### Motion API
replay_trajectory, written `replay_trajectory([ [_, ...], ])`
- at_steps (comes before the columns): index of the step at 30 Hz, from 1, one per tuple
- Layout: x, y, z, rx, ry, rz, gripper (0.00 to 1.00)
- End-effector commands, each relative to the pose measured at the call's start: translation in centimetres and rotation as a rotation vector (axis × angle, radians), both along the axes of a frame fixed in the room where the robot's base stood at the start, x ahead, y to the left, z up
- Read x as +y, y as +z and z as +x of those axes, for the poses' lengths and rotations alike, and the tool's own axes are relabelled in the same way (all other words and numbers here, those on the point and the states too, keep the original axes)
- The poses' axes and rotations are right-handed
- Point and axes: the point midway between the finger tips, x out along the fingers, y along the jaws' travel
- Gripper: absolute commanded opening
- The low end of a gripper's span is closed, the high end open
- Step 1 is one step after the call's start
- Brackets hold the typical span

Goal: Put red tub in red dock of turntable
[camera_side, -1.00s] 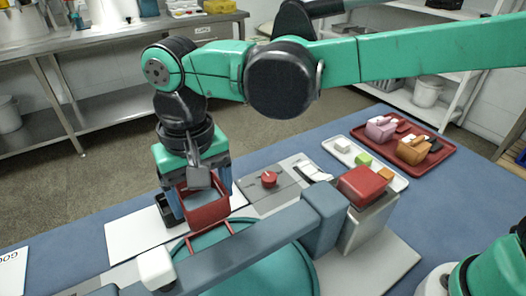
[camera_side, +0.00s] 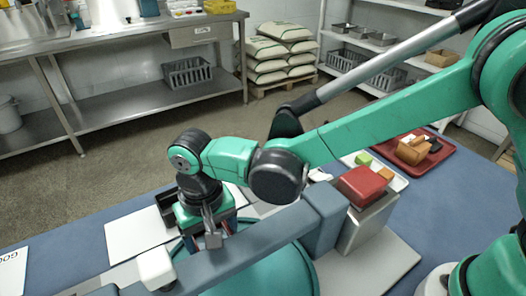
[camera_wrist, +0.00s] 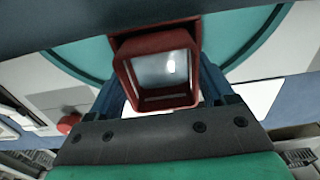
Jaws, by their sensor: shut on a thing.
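The red tub (camera_wrist: 165,103) is a square, open-topped box with a pale grey inside, in the middle of the wrist view. My gripper (camera_wrist: 160,76) is shut on it, with a blue finger on either side. In the side view the tub is hidden behind my gripper and the grey-blue beam. The turntable (camera_side: 268,276) is a teal disc under the beam; its rim also shows in the wrist view (camera_wrist: 252,42). My gripper is low over the turntable's far edge. The red dock cannot be clearly told apart from the tub. I cannot tell whether the tub touches it.
The grey-blue beam (camera_side: 247,245) crosses above the turntable close to my gripper. A metal block with a red top (camera_side: 365,187) stands at its right end. A black tray (camera_side: 166,208) lies left of my gripper. A red tray (camera_side: 440,163) with tubs is at the back right.

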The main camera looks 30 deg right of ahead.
Motion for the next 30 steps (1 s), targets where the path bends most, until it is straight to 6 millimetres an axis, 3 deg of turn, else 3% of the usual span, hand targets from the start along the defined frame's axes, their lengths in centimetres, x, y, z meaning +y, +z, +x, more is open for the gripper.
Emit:
replay_trajectory([
  [1, 0.0, -0.2, 0.0, 0.0, 0.0, 0.0, 0.25],
  [2, 0.0, -0.1, 0.0, 0.0, 0.0, 0.0, 0.84],
  [3, 0.0, -0.1, 0.0, 0.0, 0.0, 0.0, 0.95],
  [4, 0.0, -0.1, 0.0, 0.0, 0.0, 0.0, 1.0],
  [14, 0.0, 0.6, 0.0, 0.0, 0.0, 0.0, 1.0],
  [30, 0.0, 10.5, 0.0, 0.0, 0.0, 0.0, 1.0],
])
